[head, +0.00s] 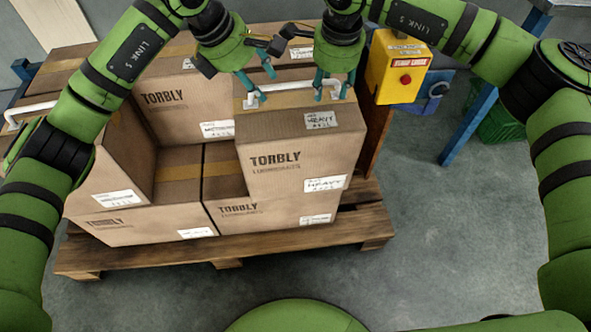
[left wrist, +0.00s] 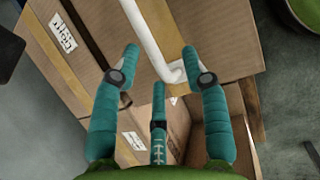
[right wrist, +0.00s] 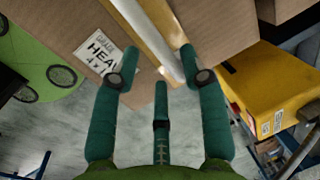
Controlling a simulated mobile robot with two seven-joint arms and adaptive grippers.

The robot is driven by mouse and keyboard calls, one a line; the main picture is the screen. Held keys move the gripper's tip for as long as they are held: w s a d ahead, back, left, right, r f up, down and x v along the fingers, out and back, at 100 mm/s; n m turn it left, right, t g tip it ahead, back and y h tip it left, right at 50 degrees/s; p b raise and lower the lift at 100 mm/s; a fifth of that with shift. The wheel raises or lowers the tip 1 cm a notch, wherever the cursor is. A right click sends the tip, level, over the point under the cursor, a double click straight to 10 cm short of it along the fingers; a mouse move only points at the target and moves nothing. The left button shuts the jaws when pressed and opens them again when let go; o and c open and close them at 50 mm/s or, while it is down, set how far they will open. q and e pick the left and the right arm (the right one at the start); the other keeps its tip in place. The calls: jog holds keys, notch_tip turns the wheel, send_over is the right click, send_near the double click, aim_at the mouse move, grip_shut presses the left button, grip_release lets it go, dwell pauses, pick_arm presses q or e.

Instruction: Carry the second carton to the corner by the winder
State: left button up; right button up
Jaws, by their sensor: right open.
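A brown TORBLY carton (head: 290,145) with HEAVY labels sits on top of the stack at its front right, under both my grippers. A white bar handle (head: 292,92) runs along its top. My left gripper (head: 259,92) is at the handle's left end. In the left wrist view, its spread fingers straddle the bent end of the handle (left wrist: 172,72). My right gripper (head: 331,90) is at the handle's right end. In the right wrist view, its fingers are spread with the carton's edge and HEAVY label (right wrist: 97,50) below. Firm contact with the handle cannot be told.
More cartons lie below, behind and to the left on a wooden pallet (head: 225,248). A left carton (head: 110,165) stands higher than the layer beside it. A yellow emergency-stop box (head: 398,68) stands close to the right. The floor in front and at right is clear.

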jog(key=shift+s, duration=0.1)
jog(key=shift+r, duration=0.15)
pick_arm(q)
jog(key=v, duration=0.9)
jog(key=shift+a+r, duration=0.25)
jog(key=shift+a, duration=0.05)
pick_arm(e)
notch_tip(320, 180, up, 12)
jog(key=s, duration=0.2)
jog(key=shift+f, duration=0.2)
